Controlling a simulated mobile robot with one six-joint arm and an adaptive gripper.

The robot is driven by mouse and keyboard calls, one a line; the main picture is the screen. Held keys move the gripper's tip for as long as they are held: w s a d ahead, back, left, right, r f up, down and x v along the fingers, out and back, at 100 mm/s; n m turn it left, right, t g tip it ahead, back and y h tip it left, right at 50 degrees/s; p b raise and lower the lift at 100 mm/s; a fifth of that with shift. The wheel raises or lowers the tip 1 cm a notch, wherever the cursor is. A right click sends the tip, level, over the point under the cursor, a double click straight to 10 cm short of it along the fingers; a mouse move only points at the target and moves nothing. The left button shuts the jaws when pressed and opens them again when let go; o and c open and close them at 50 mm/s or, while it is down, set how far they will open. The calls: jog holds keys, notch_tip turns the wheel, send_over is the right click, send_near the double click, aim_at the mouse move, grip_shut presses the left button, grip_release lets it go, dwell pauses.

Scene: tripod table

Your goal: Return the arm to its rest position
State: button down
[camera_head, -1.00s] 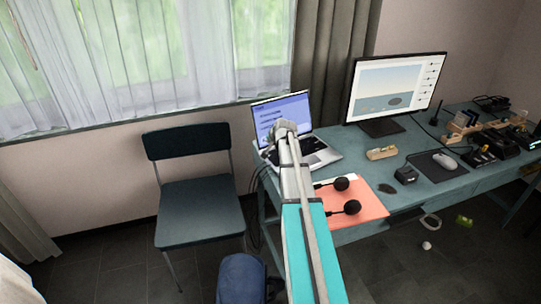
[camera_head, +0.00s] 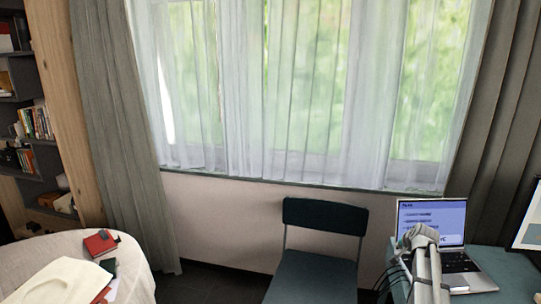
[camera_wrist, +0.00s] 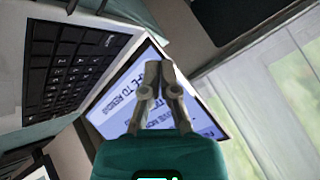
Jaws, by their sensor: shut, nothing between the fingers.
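My gripper (camera_wrist: 160,68) shows in the wrist view with its two grey fingers together at the tips and nothing between them. Behind the fingers is the lit screen of the laptop (camera_wrist: 108,105), with its dark keyboard at the left. I cannot tell the exact gap between fingers and laptop. In the head view, my arm rises from the bottom edge at the lower right, and its grey rounded part covers some of the laptop (camera_head: 446,216). The fingers cannot be made out in the head view.
The laptop stands on a teal desk (camera_head: 510,268), with a monitor (camera_head: 530,225) at the right edge. A dark chair (camera_head: 312,275) stands left of my arm. A round table with a pale cloth (camera_head: 45,250) is at the lower left. Dark floor shows between table and chair.

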jog(key=s+a+r+n+g+y+p, duration=0.1)
jog(key=s+a+n+p, duration=0.15)
jog(key=a, duration=0.45)
jog(key=s+a+n+g+p, duration=0.1)
jog(key=s+a+g, duration=0.1)
jog(key=s+a, duration=0.35)
jog(key=s+a+r+n+g+y+p, duration=0.1)
jog(key=s+a+n, duration=0.1)
jog(key=a, duration=0.6)
jog(key=s+a+r+n+g+p, duration=0.1)
jog(key=s+a+n+g+p, duration=0.1)
jog(key=s+a, duration=0.4)
jog(key=s+a+r+n+g+h+p, duration=0.1)
jog(key=s+a+r+n+g+p, duration=0.1)
jog(key=s+a, duration=0.5)
jog(key=shift+s+p, duration=0.45)
jog(key=shift+s, duration=0.6)
jog(key=shift+s, duration=0.15)
